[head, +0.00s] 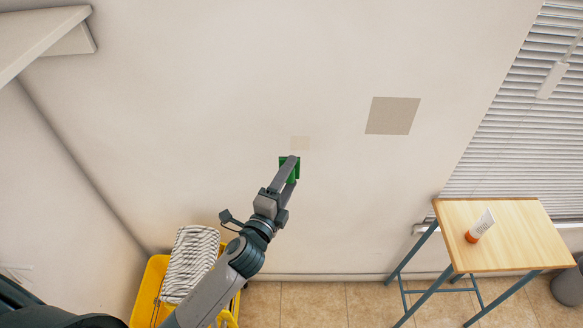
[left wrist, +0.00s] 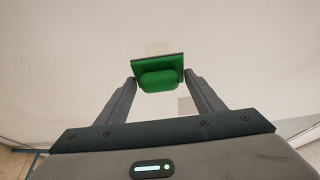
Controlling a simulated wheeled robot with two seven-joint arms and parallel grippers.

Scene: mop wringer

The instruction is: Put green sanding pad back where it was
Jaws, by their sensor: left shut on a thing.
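The green sanding pad (head: 296,171) is a small green block with a flat plate and a rounded grip. My left gripper (head: 291,166) is shut on it and holds it up at the wall, just below a small pale beige patch (head: 300,143). In the left wrist view the pad (left wrist: 158,80) sits between the two fingertips of my left gripper (left wrist: 158,84), its flat plate toward the wall. I cannot tell whether the plate touches the wall. A larger grey-beige square (head: 393,116) is on the wall to the right. My right gripper is not in view.
A yellow mop bucket (head: 149,290) with a striped mop head (head: 191,262) stands at the lower left. A wooden-topped table (head: 510,236) with a white and orange tube (head: 480,226) stands at the right, near a window blind (head: 530,120). A grey bin (head: 569,287) is beside it.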

